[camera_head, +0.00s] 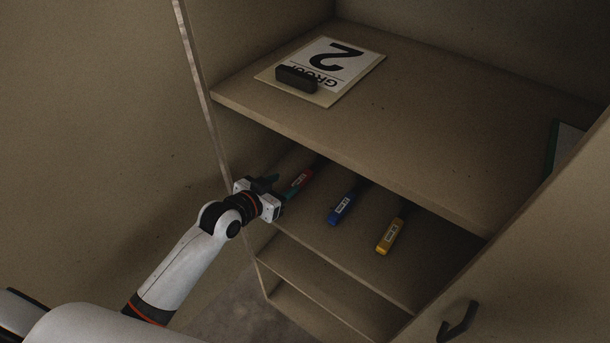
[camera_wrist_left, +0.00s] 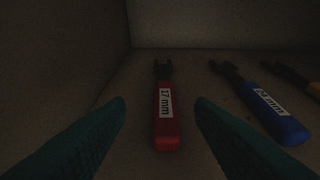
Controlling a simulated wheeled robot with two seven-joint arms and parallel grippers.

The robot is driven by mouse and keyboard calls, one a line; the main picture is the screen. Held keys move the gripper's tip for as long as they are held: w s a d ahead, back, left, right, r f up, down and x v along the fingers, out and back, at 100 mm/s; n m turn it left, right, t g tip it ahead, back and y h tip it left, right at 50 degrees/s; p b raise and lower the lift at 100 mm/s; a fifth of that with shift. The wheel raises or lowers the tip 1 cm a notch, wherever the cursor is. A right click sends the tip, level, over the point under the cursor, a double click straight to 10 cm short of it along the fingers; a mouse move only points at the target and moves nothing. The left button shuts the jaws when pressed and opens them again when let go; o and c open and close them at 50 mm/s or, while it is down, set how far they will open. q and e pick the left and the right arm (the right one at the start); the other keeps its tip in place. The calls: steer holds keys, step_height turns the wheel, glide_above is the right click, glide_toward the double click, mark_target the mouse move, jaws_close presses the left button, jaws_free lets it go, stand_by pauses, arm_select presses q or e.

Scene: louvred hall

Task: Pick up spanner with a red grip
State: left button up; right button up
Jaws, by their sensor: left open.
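The spanner with a red grip (camera_head: 299,182) lies on the middle shelf of the cabinet at its left side. In the left wrist view the spanner (camera_wrist_left: 166,130) lies straight ahead with its dark head pointing away and a white "mm" label on the grip. My left gripper (camera_head: 279,186) is at the shelf's front edge, close to the red grip. Its two green fingers, seen in the left wrist view (camera_wrist_left: 160,112), are open on either side of the red grip, with nothing held between them. My right gripper is out of view.
A blue-grip spanner (camera_head: 342,207) and a yellow-grip spanner (camera_head: 390,236) lie to the right on the same shelf. The upper shelf (camera_head: 420,140) overhangs them and holds a "GROUP 2" sign (camera_head: 345,62) with a black block (camera_head: 296,78). The cabinet's side wall (camera_head: 198,80) is close on the left.

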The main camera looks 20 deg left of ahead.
mark_target(305, 174)
arm_select(q)
steer(key=x, duration=0.5)
steer(key=p+x, duration=0.1)
steer(key=x, duration=0.2)
steer(key=shift+d, duration=0.35)
jaws_close()
